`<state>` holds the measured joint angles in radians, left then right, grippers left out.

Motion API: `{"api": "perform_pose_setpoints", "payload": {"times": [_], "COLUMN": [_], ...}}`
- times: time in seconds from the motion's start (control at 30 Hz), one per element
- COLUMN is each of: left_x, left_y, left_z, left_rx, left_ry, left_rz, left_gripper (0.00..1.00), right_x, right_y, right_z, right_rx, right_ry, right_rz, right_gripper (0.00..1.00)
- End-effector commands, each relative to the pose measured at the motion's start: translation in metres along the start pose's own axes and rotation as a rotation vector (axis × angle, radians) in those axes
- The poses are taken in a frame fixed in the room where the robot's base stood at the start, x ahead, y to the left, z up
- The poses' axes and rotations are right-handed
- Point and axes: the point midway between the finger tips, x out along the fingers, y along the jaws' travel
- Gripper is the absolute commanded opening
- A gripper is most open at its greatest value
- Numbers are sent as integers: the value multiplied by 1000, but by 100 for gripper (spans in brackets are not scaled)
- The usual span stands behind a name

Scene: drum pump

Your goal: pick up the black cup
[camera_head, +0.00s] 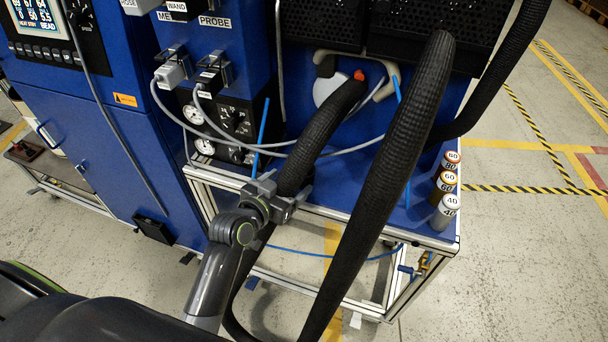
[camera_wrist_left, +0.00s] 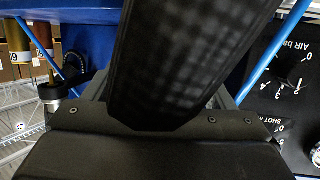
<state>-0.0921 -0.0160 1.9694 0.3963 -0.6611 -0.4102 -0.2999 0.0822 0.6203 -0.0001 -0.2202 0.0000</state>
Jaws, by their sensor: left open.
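I cannot pick out a black cup for certain in either view. My left gripper (camera_head: 278,203) is at the front edge of the blue cart, at the thick black hose (camera_head: 322,130) that comes down from the machine. Its jaws are open, and I cannot tell whether they touch the hose. In the left wrist view the hose (camera_wrist_left: 185,60) runs large between the fingers and hides most of what lies beyond. A small dark part with a pale metal rim (camera_wrist_left: 53,93) shows at the left there; I cannot tell what it is. My right gripper is not in view.
A second thick black hose (camera_head: 390,190) crosses in front of the cart, right of my left gripper. Three canisters, labelled 80 (camera_head: 450,160), 60 (camera_head: 445,183) and 40 (camera_head: 446,210), stand on the cart's right corner. Gauges (camera_head: 193,114) and thin cables are behind. The right floor is clear.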

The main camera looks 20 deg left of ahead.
Motion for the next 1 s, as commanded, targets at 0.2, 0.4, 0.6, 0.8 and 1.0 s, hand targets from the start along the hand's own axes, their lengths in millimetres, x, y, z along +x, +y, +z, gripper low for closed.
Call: {"api": "perform_pose_setpoints", "payload": {"times": [0.2,0.4,0.6,0.8,1.0], "left_x": [24,33,57,76,79], "left_y": [0,0,2,2,2], "left_z": [0,-1,-3,-1,-1], "left_rx": [1,1,0,0,0], "left_ry": [-1,1,0,0,1], "left_rz": [0,-1,0,-1,-1], "left_gripper": [78,78,78,78,78], "right_x": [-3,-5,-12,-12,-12], "right_y": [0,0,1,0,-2], "right_z": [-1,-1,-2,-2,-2], "right_rx": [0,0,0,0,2], "right_ry": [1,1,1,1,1], "right_rz": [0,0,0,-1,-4], "right_gripper": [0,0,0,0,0]}}
